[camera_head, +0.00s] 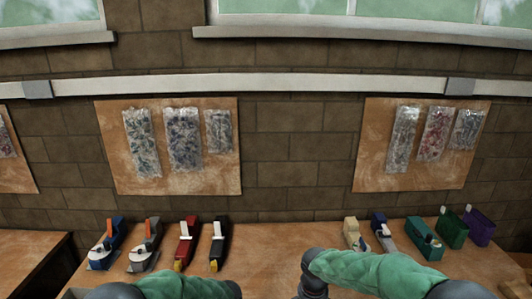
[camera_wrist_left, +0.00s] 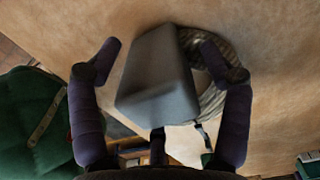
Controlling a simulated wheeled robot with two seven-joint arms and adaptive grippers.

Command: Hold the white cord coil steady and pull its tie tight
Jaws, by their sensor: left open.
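In the left wrist view, my left gripper (camera_wrist_left: 161,52) is open, with its purple fingers spread on both sides of a grey block (camera_wrist_left: 157,90). A coil of light, twisted cord (camera_wrist_left: 213,100) shows behind and to the right of the block. The right finger overlaps the coil's edge in the picture; I cannot tell whether it touches. A thin strap with a dark piece (camera_wrist_left: 202,133) hangs at the coil's lower side and may be the tie. The block hides part of the coil. The head view shows neither the coil nor my grippers, only my green-sleeved arms at the bottom.
In the head view, a wooden bench (camera_head: 285,262) stands against a brick wall. Tape dispensers, one of them red (camera_head: 187,245), stand at left. Several more items, including a teal one (camera_head: 425,240), stand at right. Wall boards (camera_head: 215,180) hold plastic bags.

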